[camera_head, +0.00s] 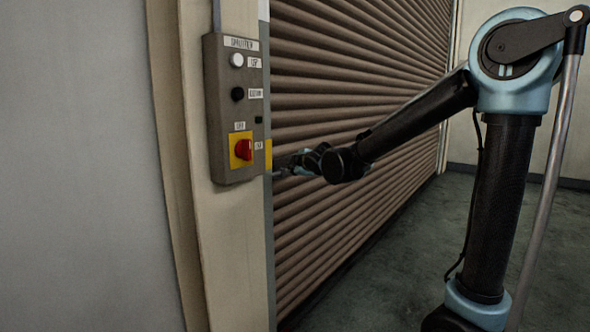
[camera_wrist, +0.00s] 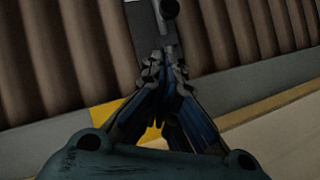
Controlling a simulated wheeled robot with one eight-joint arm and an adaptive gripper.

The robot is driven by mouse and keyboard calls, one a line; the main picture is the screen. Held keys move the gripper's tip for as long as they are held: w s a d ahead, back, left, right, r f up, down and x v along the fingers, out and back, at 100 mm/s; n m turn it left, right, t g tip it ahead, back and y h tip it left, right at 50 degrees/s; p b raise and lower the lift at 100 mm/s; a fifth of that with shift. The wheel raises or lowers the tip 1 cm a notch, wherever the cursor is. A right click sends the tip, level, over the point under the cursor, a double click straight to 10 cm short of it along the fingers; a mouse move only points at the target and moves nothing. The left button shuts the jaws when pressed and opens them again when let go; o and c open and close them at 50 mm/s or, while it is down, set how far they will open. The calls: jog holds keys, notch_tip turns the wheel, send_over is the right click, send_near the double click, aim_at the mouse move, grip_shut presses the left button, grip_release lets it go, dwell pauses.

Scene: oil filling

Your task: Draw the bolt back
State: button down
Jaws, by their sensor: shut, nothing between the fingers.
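In the wrist view a grey metal bolt fitting (camera_wrist: 146,22) with a dark round knob (camera_wrist: 170,9) shows at the top edge, in front of the brown shutter slats. It is cut off by the frame, so its full length is hidden. My gripper (camera_wrist: 165,66) is shut and empty, its fingertips just below the knob and over the lower part of the fitting. I cannot tell whether they touch it. In the head view my gripper (camera_head: 286,164) is beside the door post, low against the shutter, and the bolt cannot be made out there.
The brown roller shutter (camera_head: 345,80) fills the back. A grey control box (camera_head: 222,110) with a red switch (camera_head: 243,150) is on the cream post (camera_head: 238,250) left of my gripper. A yellow patch (camera_wrist: 108,116) shows behind the fingers. The grey floor (camera_head: 395,250) below my arm is clear.

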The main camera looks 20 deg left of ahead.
jog(key=w+a+f, duration=0.3)
jog(key=w+f, duration=0.1)
jog(key=w, duration=0.4)
jog(key=shift+w, duration=0.3)
jog(key=shift+a, duration=0.2)
